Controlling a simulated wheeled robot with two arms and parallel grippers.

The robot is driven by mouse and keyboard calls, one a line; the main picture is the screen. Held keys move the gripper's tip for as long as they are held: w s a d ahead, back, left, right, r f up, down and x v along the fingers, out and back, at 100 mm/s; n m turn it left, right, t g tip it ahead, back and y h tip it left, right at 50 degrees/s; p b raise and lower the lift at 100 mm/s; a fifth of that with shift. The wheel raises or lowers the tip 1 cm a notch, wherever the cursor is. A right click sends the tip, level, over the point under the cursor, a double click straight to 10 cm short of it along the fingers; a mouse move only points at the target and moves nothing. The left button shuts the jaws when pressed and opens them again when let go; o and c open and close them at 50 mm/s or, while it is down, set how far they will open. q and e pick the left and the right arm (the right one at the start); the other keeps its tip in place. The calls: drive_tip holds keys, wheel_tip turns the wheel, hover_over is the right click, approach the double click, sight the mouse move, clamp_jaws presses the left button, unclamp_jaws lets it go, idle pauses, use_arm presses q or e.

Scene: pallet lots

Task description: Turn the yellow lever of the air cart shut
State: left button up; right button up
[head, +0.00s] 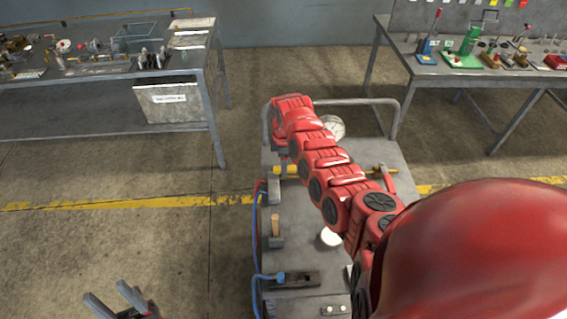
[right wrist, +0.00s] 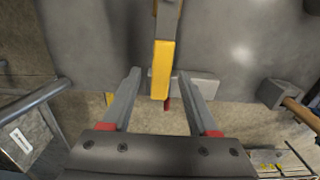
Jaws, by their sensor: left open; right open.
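The yellow lever (right wrist: 162,68) shows in the right wrist view as a short yellow grip on a grey metal arm. My right gripper (right wrist: 160,74) is open, with one finger on each side of the lever and a visible gap to both. In the head view my right arm covers part of the air cart (head: 310,220), and its gripper is mostly hidden at the far end. A yellow piece (head: 290,170) shows there, partly covered. My left gripper (head: 121,299) is open and empty, low over the floor left of the cart.
The cart has a rail at its back, a round gauge (head: 333,127), a blue hose (head: 256,240) and a wooden-handled tool (head: 276,228). A workbench (head: 190,75) stands back left, another table (head: 425,70) back right. Floor left of the cart is clear.

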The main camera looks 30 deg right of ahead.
drive_tip(key=shift+s+f, duration=0.1)
drive_tip(key=shift+f, duration=0.1)
clamp_jaws()
idle(0.3)
idle(1.1)
